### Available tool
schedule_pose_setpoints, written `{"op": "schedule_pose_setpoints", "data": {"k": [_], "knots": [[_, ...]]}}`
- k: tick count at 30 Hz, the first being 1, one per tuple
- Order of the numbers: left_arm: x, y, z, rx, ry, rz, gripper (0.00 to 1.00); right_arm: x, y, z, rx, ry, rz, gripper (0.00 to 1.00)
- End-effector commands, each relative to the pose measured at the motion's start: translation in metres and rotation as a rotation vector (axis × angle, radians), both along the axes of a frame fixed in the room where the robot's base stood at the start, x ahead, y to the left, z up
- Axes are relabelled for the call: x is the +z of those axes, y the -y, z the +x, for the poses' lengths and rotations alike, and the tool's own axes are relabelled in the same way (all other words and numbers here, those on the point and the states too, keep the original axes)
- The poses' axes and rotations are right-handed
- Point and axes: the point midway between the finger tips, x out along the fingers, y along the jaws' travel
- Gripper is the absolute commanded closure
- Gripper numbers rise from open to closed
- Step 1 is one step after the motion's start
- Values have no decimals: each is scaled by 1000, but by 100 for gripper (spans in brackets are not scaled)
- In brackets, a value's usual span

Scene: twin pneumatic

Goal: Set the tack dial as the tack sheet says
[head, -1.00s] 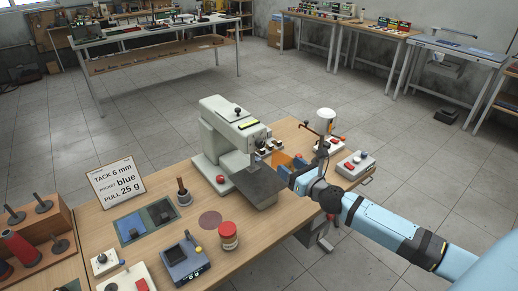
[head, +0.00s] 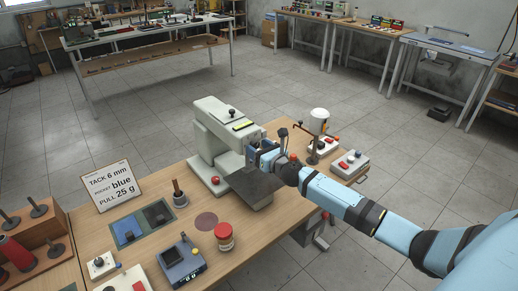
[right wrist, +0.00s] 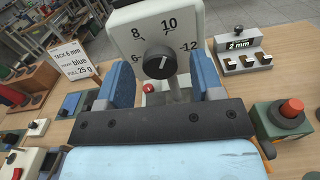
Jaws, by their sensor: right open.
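The tack sheet (head: 113,187) stands at the left of the bench and reads tack 6 mm, pocket blue, pull 25 g. It also shows in the right wrist view (right wrist: 76,61). The tack dial (right wrist: 159,61) is a black knob on the pale sewing machine's end face, ringed by 6, 8, 10 and 12. The gripper hides the dial in the head view.
A grey box (right wrist: 243,62) with a 2 mm display and several switches stands right of the machine. A box with a red button (right wrist: 290,108) is nearer. A dark plate (head: 255,188) sits below the machine's head. A red-lidded jar (head: 224,236) stands in front.

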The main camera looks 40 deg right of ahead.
Motion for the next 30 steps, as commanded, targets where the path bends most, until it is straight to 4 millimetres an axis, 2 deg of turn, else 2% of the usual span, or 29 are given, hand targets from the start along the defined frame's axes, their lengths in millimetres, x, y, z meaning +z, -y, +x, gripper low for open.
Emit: {"op": "schedule_pose_setpoints", "data": {"k": [5,11,22,30], "knots": [[0,0,0,0,-1,0,57,0,0,0,0,0,0,41],[0,0,0,0,-1,0,57,0,0,0,0,0,0,87],[4,0,0,0,-1,0,57,1,0,-1,0,3,-45,88],[16,0,0,0,1,2,57,1,0,-1,0,15,-215,88]]}}
